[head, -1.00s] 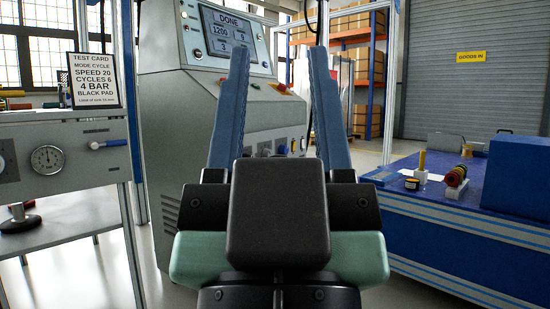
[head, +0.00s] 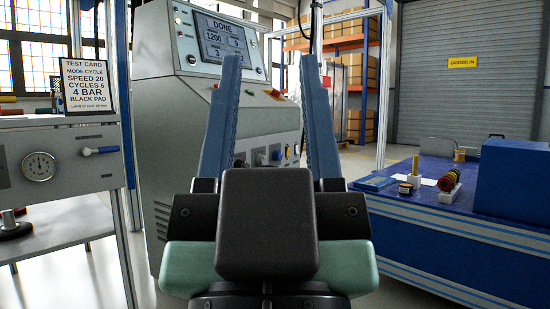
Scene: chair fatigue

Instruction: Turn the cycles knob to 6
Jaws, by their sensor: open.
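The grey machine cabinet (head: 185,110) stands ahead, with a screen (head: 222,40) reading DONE, 1200 and smaller numbers. Small dark knobs (head: 260,157) sit low on its front panel and show between my gripper's fingers; their labels and pointer settings are too small to read, so I cannot tell which is the cycles knob. My gripper (head: 269,75) is open and empty, its two blue fingers pointing forward, apart, on either side of the knobs in the picture. The test card (head: 88,87) at left reads MODE CYCLE, SPEED 20, CYCLES 6, 4 BAR, BLACK PAD.
At left, a bench panel carries a round gauge (head: 39,166) and a blue-handled valve (head: 100,151). At right, a blue workbench (head: 430,225) holds a blue box (head: 514,180) and small parts. A red button (head: 276,94) is on the cabinet's sloped ledge.

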